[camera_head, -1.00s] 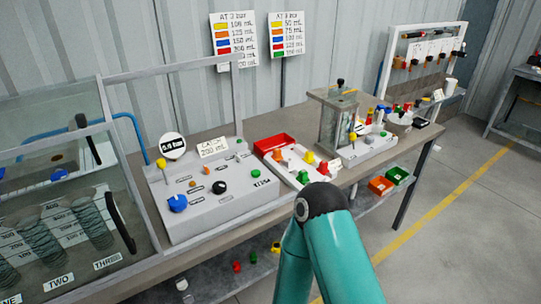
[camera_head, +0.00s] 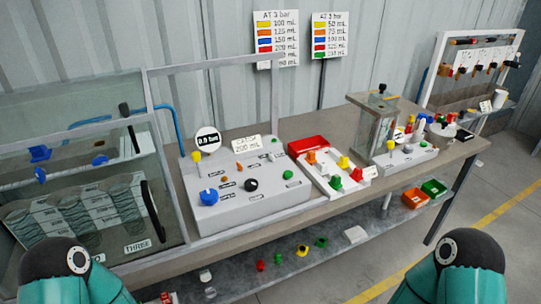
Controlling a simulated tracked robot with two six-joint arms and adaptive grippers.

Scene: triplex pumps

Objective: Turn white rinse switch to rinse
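No white switch marked for rinse can be made out. A grey control panel (camera_head: 235,207) sits on the bench with a blue knob (camera_head: 209,197), a black knob (camera_head: 251,185), a yellow-topped lever (camera_head: 196,156) and a green button (camera_head: 288,174); its small labels are unreadable. A small white upright piece (camera_head: 419,132) stands by the clear tank (camera_head: 372,127) at the right; I cannot tell what it is. Teal links of my arms show at the bottom left and bottom right, apart from the panel. Both grippers are out of frame.
A glass-walled case (camera_head: 170,190) with coiled columns stands left of the panel. A red tray (camera_head: 308,145) and a white board (camera_head: 325,178) with coloured pegs lie right of it. A lower shelf (camera_head: 290,275) holds loose coloured parts. Floor is open at the right.

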